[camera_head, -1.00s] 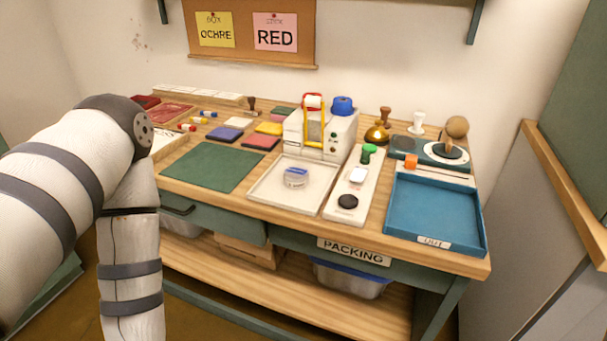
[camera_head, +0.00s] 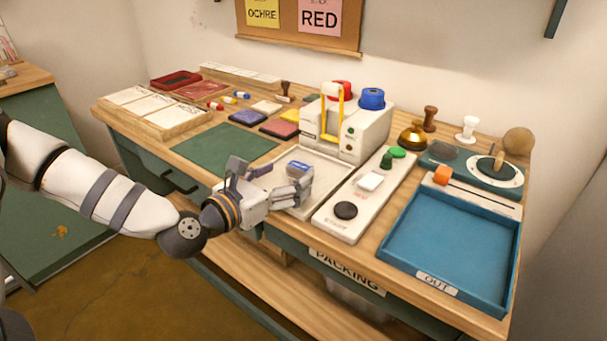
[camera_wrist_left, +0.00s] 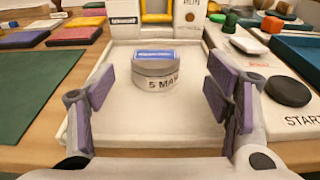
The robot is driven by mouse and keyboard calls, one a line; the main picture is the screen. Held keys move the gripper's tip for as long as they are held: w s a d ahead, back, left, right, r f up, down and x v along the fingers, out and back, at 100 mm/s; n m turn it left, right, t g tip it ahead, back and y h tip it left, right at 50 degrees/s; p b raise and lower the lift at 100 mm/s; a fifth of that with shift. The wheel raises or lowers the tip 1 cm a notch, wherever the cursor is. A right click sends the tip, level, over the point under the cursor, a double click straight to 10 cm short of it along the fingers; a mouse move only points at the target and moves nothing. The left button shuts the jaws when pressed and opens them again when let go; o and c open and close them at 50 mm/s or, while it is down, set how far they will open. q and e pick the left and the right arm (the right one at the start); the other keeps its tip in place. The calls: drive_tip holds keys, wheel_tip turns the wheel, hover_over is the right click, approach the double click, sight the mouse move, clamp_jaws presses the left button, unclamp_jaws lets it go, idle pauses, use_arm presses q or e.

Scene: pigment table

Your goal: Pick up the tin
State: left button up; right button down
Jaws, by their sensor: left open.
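The tin (camera_wrist_left: 154,72) is a small round grey container with a blue label on its lid and "5 MA" lettering on its side. It stands upright on the white tray (camera_wrist_left: 120,138) in front of the white machine. In the head view the tin (camera_head: 299,168) is partly hidden by my gripper. My left gripper (camera_head: 274,178) is open at the tray's front edge. In the left wrist view its purple-padded fingers (camera_wrist_left: 166,92) stand wide apart to either side, with the tin between and just beyond them, apart from both. My right gripper is not in view.
The white machine (camera_head: 369,134) stands behind the tray. A white panel (camera_head: 335,224) with a black button lies right of it, then the blue OUT tray (camera_head: 450,240). A green mat (camera_head: 222,146) lies left.

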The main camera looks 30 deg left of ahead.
sight(297, 168)
use_arm(q)
drive_tip(key=w, duration=0.4)
drive_tip(key=shift+w+f, duration=0.35)
drive_tip(key=shift+a, duration=0.1)
drive_tip(key=c, duration=1.4)
drive_tip(key=shift+r, duration=0.1)
